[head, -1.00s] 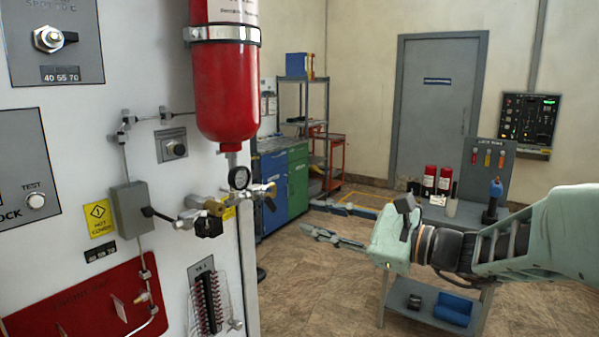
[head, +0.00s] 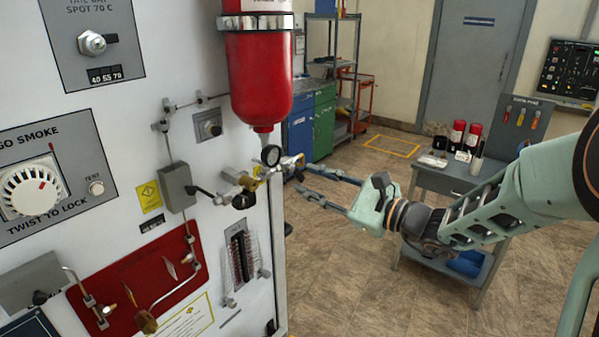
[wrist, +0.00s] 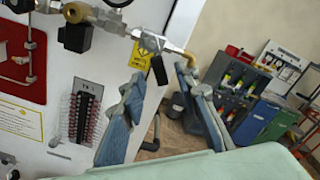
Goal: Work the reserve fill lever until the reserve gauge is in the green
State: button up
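A red bottle (head: 262,85) is strapped to the white panel, with a small round gauge (head: 271,155) below it; the dial is too small to read. Brass and steel fittings (head: 245,178) run beneath it. In the wrist view, a black lever (wrist: 159,70) hangs from the fitting at the pipe's right end; I take it for the fill lever, though no label shows. My gripper (head: 298,178) is open and empty, its fingertips close to the right end of these fittings. In the wrist view the lever shows between the fingertips (wrist: 163,74); I cannot tell whether they touch it.
A grey box (head: 176,188) with a black handle sits left of the fittings. Below are a red plate (head: 120,290) with pipes and a ribbed block (head: 242,258). A grey table (head: 450,182) with red cans stands right, behind my arm. The floor (head: 340,290) below my gripper is clear.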

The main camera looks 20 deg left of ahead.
aim_at(301, 177)
jog(key=shift+x, duration=1.95)
grip_shut()
